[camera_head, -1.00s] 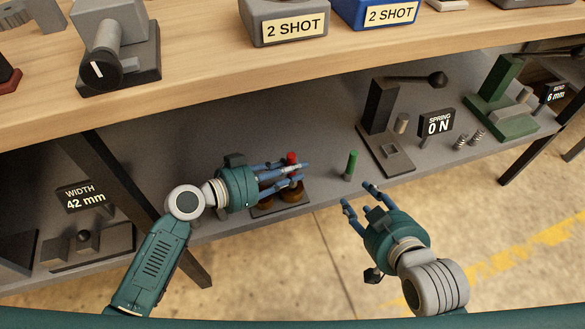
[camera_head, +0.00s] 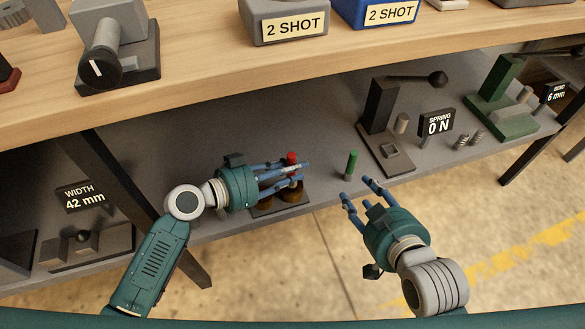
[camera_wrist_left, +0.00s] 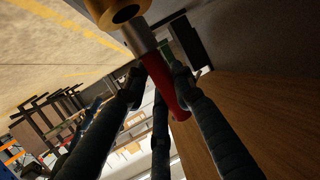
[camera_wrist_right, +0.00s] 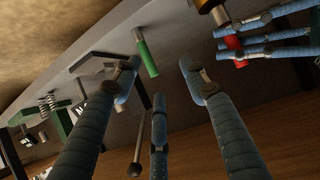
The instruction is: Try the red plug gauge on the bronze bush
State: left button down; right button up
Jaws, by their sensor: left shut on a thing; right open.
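The red plug gauge (camera_head: 292,157) has a red handle and a steel end. My left gripper (camera_head: 294,173) is shut on its red handle (camera_wrist_left: 165,85), and the fingers partly hide it in the head view. The bronze bush (camera_wrist_left: 122,12) shows at the top of the left wrist view, close by the gauge's steel end (camera_wrist_left: 140,38). I cannot tell whether that end is inside the bore. In the head view, bronze pieces (camera_head: 268,197) stand on a dark plate under the fingers. My right gripper (camera_head: 356,188) is open and empty, just in front of the green plug gauge (camera_head: 352,164).
The green gauge stands upright on the grey lower shelf (camera_head: 235,135). A dark lever press (camera_head: 380,108), a "SPRING 0 N" sign (camera_head: 437,124) and small springs (camera_head: 478,137) are to the right. The wooden bench top (camera_head: 210,70) overhangs the shelf.

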jog(key=shift+w+a+r, duration=0.25)
jog(key=shift+w+r, duration=0.05)
jog(key=shift+r, duration=0.15)
jog(key=shift+w+r+t, duration=0.2)
jog(key=shift+r+t, duration=0.05)
jog(key=shift+t, duration=0.15)
dwell(0.4)
jog(key=shift+w+a+r+t+y, duration=0.15)
jog(key=shift+w+r+t, duration=0.1)
jog(key=shift+r, duration=0.2)
jog(key=shift+w+a+r+t+y, duration=0.15)
jog(key=shift+w+r, duration=0.1)
jog(key=shift+r, duration=0.15)
pick_arm(q)
jog(key=shift+f+b, duration=0.1)
jog(key=shift+b, duration=0.3)
pick_arm(e)
jog(key=shift+w+r, duration=0.1)
jog(key=shift+r, duration=0.15)
pick_arm(q)
jog(key=shift+f, duration=0.15)
pick_arm(e)
jog(key=shift+w+a+r+t, duration=0.15)
jog(key=shift+w+r+t, duration=0.15)
jog(key=shift+r, duration=0.2)
jog(key=shift+w+a+r+t, duration=0.15)
jog(key=shift+r+t, duration=0.15)
jog(key=shift+r, duration=0.2)
jog(key=shift+r, duration=0.1)
